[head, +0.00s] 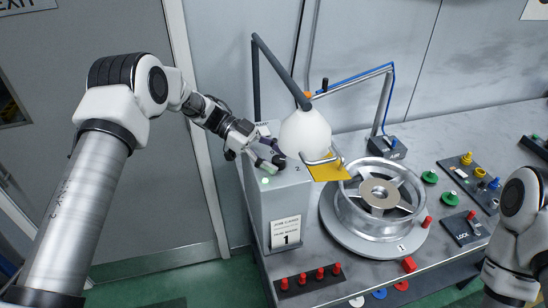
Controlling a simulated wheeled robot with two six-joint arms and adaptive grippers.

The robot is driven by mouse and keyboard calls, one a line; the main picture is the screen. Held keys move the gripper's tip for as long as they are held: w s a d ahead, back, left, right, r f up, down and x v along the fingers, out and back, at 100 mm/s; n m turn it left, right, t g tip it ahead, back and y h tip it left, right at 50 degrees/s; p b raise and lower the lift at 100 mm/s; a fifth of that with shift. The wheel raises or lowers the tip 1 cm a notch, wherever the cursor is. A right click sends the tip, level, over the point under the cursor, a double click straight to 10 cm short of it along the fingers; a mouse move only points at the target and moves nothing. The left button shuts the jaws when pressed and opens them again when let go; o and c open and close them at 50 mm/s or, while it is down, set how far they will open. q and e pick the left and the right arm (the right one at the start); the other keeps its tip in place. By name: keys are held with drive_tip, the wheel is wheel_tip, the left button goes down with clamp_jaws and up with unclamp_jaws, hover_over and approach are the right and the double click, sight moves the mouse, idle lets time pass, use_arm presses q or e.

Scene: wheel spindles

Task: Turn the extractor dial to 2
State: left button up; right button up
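A grey cabinet (282,215) stands at the left end of the bench, with a dark jointed tube (281,72) and a white rounded hood (306,132) above it. Its top carries small markings, and a "2" shows near the right edge. A small pale green lamp (266,181) is on its front top edge. My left gripper (262,161) is over the cabinet's top, pointing down and right, its fingers close to the surface. The dial is not clearly seen; the fingers cover that area. Whether they hold it I cannot tell. My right gripper is out of view.
A metal wheel (383,198) lies on a round stand. A yellow plate (326,170) is beside the hood. Red pegs (311,277) line the bench's front edge, below a job card (286,232) reading 1. A blue-hosed arm (356,78) stands behind the wheel. Switch panels are at right.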

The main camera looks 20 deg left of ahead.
use_arm(q)
drive_tip(key=v, duration=1.2)
drive_tip(key=shift+w, duration=0.1)
